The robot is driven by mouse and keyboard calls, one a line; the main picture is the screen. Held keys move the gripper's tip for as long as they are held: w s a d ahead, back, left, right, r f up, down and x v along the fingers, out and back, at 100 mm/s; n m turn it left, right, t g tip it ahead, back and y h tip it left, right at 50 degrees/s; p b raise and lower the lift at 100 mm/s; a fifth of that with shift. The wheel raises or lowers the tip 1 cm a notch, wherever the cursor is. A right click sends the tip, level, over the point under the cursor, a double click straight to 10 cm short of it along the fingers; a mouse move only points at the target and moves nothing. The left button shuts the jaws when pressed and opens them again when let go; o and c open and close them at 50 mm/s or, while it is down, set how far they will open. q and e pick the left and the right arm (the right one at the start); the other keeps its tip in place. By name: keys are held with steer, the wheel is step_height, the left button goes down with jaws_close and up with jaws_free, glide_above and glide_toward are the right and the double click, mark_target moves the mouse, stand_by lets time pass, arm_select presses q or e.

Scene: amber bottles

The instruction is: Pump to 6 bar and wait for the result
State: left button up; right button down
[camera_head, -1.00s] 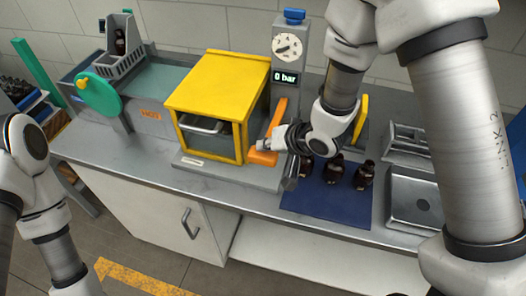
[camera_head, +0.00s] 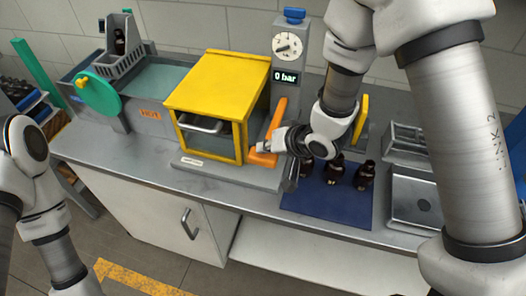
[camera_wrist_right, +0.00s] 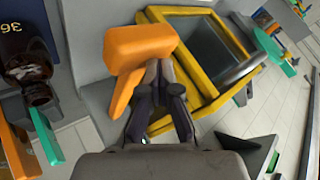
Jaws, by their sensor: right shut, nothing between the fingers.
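The pressure station has a grey column with a round dial (camera_head: 287,46) and a small display (camera_head: 285,77) that reads 0 bar. A yellow-framed chamber (camera_head: 222,85) stands left of the column. An orange pump lever (camera_head: 279,118) rises beside the chamber, with an orange block-shaped handle (camera_head: 262,158) low at its front. My right gripper (camera_head: 268,147) is shut and empty, right at the orange handle. In the right wrist view the shut fingertips (camera_wrist_right: 160,72) lie close against the orange handle (camera_wrist_right: 140,50); whether they touch is unclear. My left gripper is out of view.
Dark amber bottles (camera_head: 363,175) stand on a blue mat (camera_head: 325,205) right of the station. A metal tray (camera_head: 415,198) lies further right. A tank with a green wheel (camera_head: 98,95) and a bottle in a grey rack (camera_head: 120,42) are at left.

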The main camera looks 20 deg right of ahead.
mark_target(271, 158)
steer(key=shift+f+b, duration=1.45)
steer(key=shift+f, duration=0.8)
stand_by(1.5)
stand_by(0.5)
steer(key=shift+r+p, duration=3.1)
steer(key=shift+p, duration=0.15)
step_height(271, 158, up, 5)
steer(key=p, duration=0.5)
steer(key=shift+r, duration=0.15)
